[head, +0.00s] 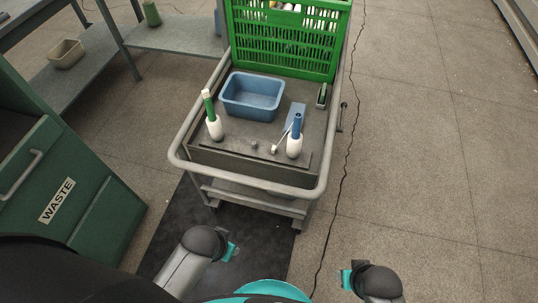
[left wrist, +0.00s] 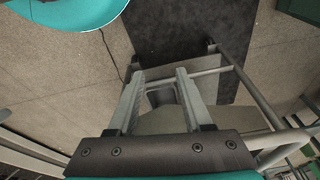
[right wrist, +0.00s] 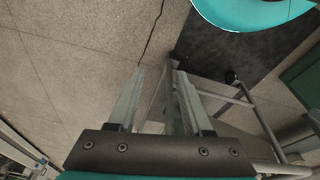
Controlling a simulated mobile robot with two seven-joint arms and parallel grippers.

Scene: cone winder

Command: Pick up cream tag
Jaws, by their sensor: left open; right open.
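A small cream piece (head: 274,149), which may be the cream tag, lies on the trolley top (head: 235,155) near its front, beside the white base of the blue-handled item (head: 296,135). It is too small to make out clearly. A thin pale rod seems to run from it up toward that item. Another cream block (head: 206,93) tops the green-handled item (head: 209,112) at the left. My left gripper (left wrist: 155,78) is open and empty, low in front of the trolley. My right gripper (right wrist: 157,70) is open and empty, low at front right. Both are well away from the trolley top.
A blue bin (head: 252,112) and a tall green crate (head: 285,40) stand behind on the trolley. A raised rail (head: 250,187) runs round its front. A small grey piece (head: 254,146) lies near the cream one. A green waste bin (head: 70,190) stands left. Floor at right is clear.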

